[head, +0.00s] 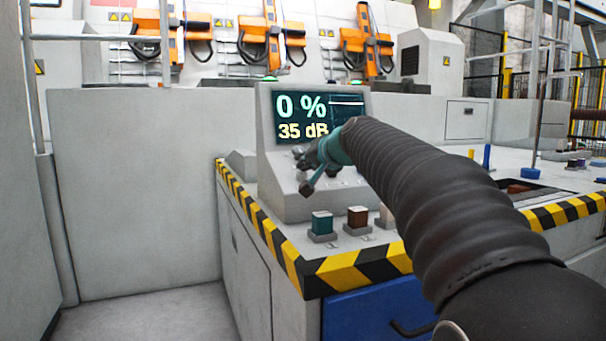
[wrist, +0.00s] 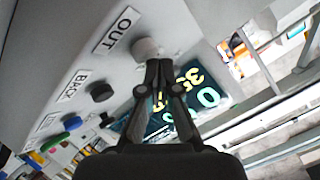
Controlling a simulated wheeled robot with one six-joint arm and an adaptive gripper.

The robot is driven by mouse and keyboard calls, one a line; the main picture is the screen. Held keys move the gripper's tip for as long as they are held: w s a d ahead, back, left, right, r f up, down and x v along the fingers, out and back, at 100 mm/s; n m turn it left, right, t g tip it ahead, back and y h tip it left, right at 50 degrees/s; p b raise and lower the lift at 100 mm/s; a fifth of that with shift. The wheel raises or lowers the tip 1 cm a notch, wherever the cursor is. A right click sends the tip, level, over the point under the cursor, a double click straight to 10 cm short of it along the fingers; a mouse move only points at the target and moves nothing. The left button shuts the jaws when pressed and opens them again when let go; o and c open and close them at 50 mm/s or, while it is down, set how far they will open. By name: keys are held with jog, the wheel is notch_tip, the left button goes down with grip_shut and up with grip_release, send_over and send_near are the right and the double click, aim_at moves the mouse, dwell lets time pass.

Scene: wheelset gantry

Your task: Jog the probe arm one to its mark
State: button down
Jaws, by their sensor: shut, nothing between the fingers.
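Three orange probe arms (head: 150,35) (head: 262,40) (head: 368,42) hang on the back wall in the head view. I cannot read which is numbered one, and no mark shows clearly. The control desk's screen (head: 290,117) reads "0 %" and "35 dB". In the wrist view, a pale round button (wrist: 146,47) sits by the "OUT" label (wrist: 117,31), and a dark button (wrist: 101,91) by the "BACK" label (wrist: 73,86). My gripper (wrist: 159,66) is shut and empty, its tips over the pale button's edge. Contact cannot be told. It also shows before the screen (head: 310,183).
Teal (head: 322,222) and brown (head: 358,216) square buttons stand on the desk's front ledge; another is partly hidden by my arm. Yellow-black striped edging (head: 340,280) borders the desk. A blue drawer (head: 365,312) is below. Open floor (head: 150,318) lies left.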

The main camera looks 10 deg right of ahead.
jog(key=shift+w+f, duration=0.15)
jog(key=shift+f, duration=0.25)
dwell(1.2)
dwell(3.1)
jog(key=shift+s+r, duration=0.2)
jog(key=shift+r, duration=0.25)
jog(key=shift+s+r, duration=0.2)
jog(key=shift+r, duration=0.25)
jog(key=shift+s+d+r+p, duration=0.1)
jog(key=shift+s+r+p, duration=0.25)
jog(key=shift+r+p, duration=0.3)
jog(key=shift+s+d+r+p, duration=0.1)
jog(key=shift+s+r+p, duration=0.25)
jog(key=shift+r, duration=0.5)
jog(key=shift+s+d+r+p, duration=0.1)
jog(key=shift+s+r+p, duration=0.2)
jog(key=shift+r+p, duration=0.4)
